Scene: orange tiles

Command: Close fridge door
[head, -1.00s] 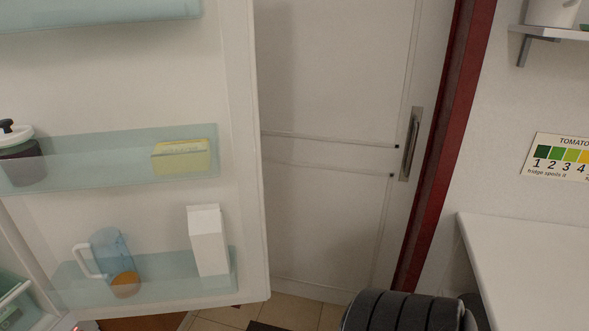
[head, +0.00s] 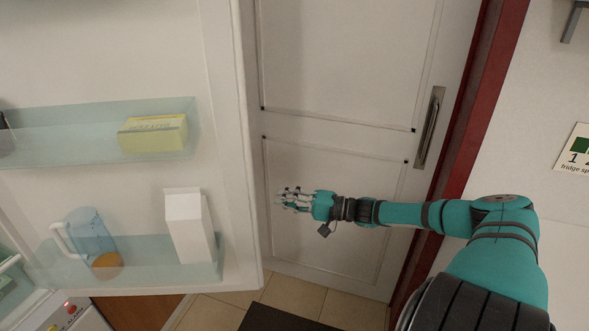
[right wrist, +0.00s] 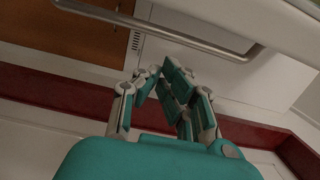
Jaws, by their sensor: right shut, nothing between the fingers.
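The fridge door (head: 225,120) stands wide open on the left of the head view, its inner side with shelves facing me. Its free edge is the vertical edge near the picture's middle. My right gripper (head: 284,199) is to the right of that edge, in front of the white room door, shut and empty, with its fingers pointing left. In the right wrist view the fingers (right wrist: 165,90) are drawn together with nothing between them. I cannot tell how far the gripper is from the fridge door in depth, but a gap shows in the head view. My left gripper is out of view.
The door shelves hold a yellow package (head: 153,135), a white carton (head: 190,228) and a blue jug (head: 92,245). A closed white door (head: 340,125) with a metal handle (head: 429,128) and dark red frame stands behind. A dark mat (head: 290,318) lies on the tiled floor.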

